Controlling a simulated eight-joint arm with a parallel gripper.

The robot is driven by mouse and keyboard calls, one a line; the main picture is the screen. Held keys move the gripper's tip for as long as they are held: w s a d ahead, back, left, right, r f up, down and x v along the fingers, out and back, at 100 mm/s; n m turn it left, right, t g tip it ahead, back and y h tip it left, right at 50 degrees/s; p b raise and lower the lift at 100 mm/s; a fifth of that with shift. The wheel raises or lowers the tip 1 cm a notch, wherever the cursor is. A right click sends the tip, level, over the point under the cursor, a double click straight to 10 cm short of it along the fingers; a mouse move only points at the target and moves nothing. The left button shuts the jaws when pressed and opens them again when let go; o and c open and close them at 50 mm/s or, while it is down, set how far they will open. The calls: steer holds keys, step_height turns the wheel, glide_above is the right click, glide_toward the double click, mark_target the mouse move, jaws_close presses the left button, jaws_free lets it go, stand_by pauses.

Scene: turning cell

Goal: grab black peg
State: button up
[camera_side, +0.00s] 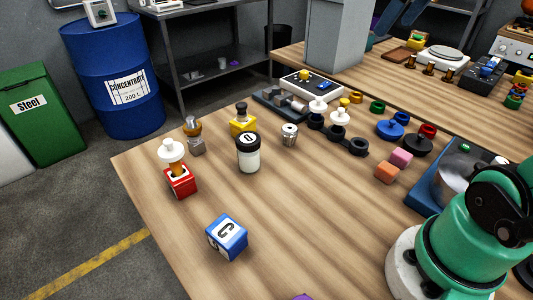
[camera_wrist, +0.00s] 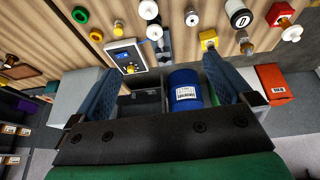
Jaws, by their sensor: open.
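The black peg (camera_side: 241,106) stands upright in a yellow block (camera_side: 243,125) toward the far left of the table in the side view. In the wrist view the peg (camera_wrist: 211,49) shows small at the upper right, by the yellow block (camera_wrist: 207,36), and its end is close to my right finger in the picture. My gripper (camera_wrist: 167,62) is open and empty, its two dark blue fingers wide apart. In the side view its blue fingers (camera_side: 391,28) show at the top edge, high and far to the right of the peg, partly cut off.
A red block with a white peg (camera_side: 172,151), a grey block with a brass-topped peg (camera_side: 194,128) and a black-lidded jar (camera_side: 248,154) stand near the yellow block. A blue cube (camera_side: 226,236) lies nearer. A grey box-like column (camera_side: 336,35) rises behind. The left-centre tabletop is mostly clear.

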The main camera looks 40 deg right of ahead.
steer(key=w+a+f+t, duration=0.1)
steer(key=w+a+f, duration=0.2)
steer(key=a+f, duration=0.8)
steer(key=shift+a+f+t, duration=0.3)
steer(key=shift+f+t, duration=0.1)
steer(key=shift+f, duration=0.3)
steer(key=shift+s+a+f+t+y, duration=0.2)
steer(key=shift+a+f+t+y, duration=0.1)
steer(key=shift+a+f, duration=0.75)
steer(key=c, duration=0.5)
steer(key=shift+d, duration=0.1)
